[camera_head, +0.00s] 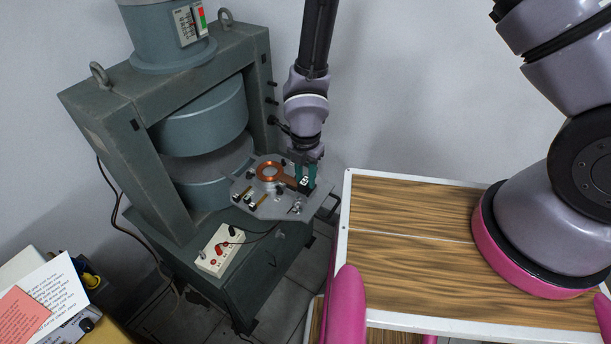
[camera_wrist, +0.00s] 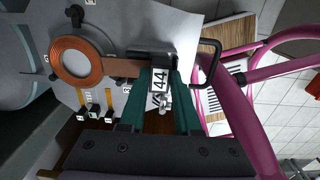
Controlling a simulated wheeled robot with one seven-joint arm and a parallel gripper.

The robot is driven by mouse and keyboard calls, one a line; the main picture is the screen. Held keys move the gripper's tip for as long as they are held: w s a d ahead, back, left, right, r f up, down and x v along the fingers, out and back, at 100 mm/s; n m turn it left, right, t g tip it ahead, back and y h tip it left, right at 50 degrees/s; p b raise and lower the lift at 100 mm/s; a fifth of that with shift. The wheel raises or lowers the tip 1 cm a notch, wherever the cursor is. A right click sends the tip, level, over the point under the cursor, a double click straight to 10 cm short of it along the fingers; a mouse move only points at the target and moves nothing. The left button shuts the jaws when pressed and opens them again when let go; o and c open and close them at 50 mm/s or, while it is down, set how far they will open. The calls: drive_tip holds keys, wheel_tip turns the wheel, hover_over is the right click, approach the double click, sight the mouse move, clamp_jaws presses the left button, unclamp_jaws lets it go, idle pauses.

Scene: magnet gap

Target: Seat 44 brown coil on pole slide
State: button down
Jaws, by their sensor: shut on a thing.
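The 44 brown coil (camera_head: 269,171) is a flat copper ring with a brown arm ending in a white block marked 44. In the wrist view the ring (camera_wrist: 76,60) is at the upper left, with its arm running right to my gripper. My gripper (camera_head: 306,176) is shut on the block end, and its teal fingers (camera_wrist: 163,82) flank the 44 label. The grey pole slide plate (camera_head: 270,208) sticks out from the magnet beneath the coil. The ring is over the plate; I cannot tell whether it touches it. My fingers hide part of the block.
The large green magnet frame (camera_head: 172,205) stands left of my gripper, its round poles behind the plate. Small labelled terminals (camera_wrist: 95,110) sit on the plate near the coil. A white switch box (camera_head: 220,250) stands in front. A wood-topped surface (camera_head: 410,215) lies to the right.

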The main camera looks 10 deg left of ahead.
drive_tip(key=c, duration=0.5)
unclamp_jaws()
drive_tip(key=shift+c, duration=0.2)
wheel_tip(320, 180, up, 11)
drive_tip(key=shift+f, duration=0.1)
